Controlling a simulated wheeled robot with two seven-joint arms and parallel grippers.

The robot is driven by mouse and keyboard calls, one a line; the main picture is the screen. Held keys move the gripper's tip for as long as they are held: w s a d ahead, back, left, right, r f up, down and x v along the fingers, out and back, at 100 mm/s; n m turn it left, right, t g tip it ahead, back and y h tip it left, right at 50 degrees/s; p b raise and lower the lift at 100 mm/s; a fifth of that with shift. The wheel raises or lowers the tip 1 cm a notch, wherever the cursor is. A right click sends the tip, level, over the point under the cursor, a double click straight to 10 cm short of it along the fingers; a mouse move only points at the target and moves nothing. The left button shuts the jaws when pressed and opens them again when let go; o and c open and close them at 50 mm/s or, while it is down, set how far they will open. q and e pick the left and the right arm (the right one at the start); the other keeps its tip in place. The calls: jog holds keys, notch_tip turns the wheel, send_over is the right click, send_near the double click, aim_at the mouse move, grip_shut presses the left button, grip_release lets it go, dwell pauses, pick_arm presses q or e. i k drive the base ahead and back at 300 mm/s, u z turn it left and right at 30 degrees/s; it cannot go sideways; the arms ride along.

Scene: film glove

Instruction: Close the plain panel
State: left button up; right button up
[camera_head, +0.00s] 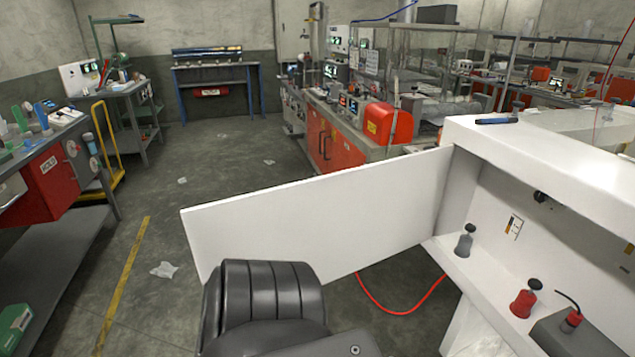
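The plain panel (320,215) is a blank white door, standing wide open. Its right edge meets the left side of the white cabinet (545,150) at the right, and it reaches out to the left across the view. The cabinet's interior is exposed, with a grey-bodied bottle (464,242) and a red bottle (523,302), both dark-topped, on its floor. A black ribbed part of my own body covers the panel's lower left area. Neither of my grippers shows.
A dark box (580,338) stands inside the cabinet at the lower right. A red hose (400,310) lies on the floor below the panel. A workbench with a red box (388,124) stands behind the panel. The floor to the left is mostly clear.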

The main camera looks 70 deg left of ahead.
aim_at(340, 224)
jog(key=k, duration=0.2)
jog(key=z, duration=1.65)
jog(key=k, duration=2.9)
jog(key=u, duration=1.65)
jog(key=i, duration=1.05)
